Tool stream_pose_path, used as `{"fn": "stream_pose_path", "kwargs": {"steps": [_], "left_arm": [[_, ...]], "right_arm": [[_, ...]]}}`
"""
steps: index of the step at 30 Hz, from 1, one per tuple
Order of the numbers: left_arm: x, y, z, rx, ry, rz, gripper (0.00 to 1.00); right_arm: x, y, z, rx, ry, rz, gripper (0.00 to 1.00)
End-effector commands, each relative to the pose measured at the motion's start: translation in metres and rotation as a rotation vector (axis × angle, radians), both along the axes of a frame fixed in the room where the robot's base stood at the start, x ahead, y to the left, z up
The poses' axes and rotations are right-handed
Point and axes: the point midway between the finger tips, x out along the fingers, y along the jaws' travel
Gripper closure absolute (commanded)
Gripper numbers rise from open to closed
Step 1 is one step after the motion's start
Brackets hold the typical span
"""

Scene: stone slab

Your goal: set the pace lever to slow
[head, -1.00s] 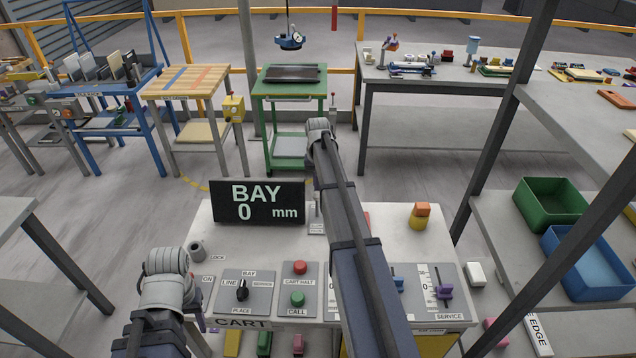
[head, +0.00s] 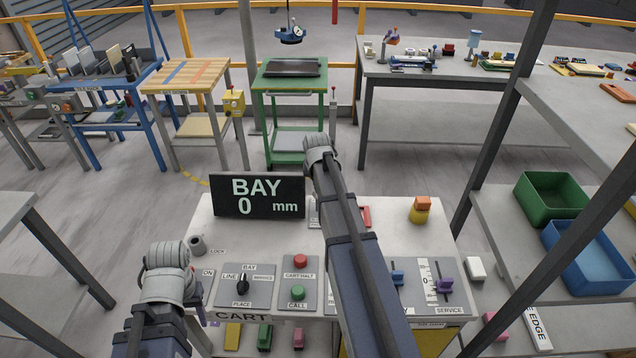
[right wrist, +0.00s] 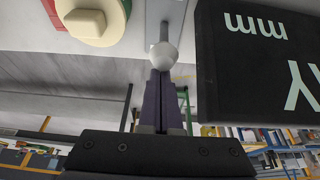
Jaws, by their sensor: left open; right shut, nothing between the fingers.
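In the right wrist view a white ball knob (right wrist: 163,55) sits on a thin stem beside the display; it looks like the pace lever, but no label for it is readable. My right gripper (right wrist: 162,78) is shut and empty, its purple fingertips right at the ball; I cannot tell if they touch. In the head view my right arm crosses the console (head: 225,240) and hides its middle panel and the right fingers. My left gripper (head: 201,317) hangs at the console's front left edge; its fingers are mostly hidden.
A black display (head: 258,194) reads BAY 0 mm. Near it are a red bracket (head: 366,215) and an orange-and-yellow block (head: 420,210). A black selector knob (head: 243,284), red button (head: 300,261), green button (head: 298,292), blue slider (head: 398,278) and purple slider (head: 445,286) line the console.

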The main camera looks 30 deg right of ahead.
Motion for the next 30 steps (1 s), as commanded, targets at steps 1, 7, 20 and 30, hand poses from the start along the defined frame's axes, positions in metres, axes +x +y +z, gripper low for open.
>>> {"fn": "stream_pose_path", "kwargs": {"steps": [1, 7, 20, 30], "left_arm": [[0.0, 0.0, -0.006, 0.0, 0.0, 0.0, 0.5], [0.0, 0.0, -0.018, 0.0, 0.0, 0.0, 0.5], [0.0, 0.0, -0.019, 0.0, 0.0, 0.0, 0.5], [0.0, 0.0, -0.019, 0.0, 0.0, 0.0, 0.5]], "right_arm": [[-0.01, 0.005, -0.003, -0.02, -0.031, 0.001, 1.0], [-0.02, 0.011, -0.002, -0.089, -0.145, 0.001, 1.0], [-0.029, 0.018, 0.001, -0.107, -0.176, 0.001, 1.0], [-0.031, 0.019, 0.0, -0.104, -0.171, 0.001, 1.0]]}}
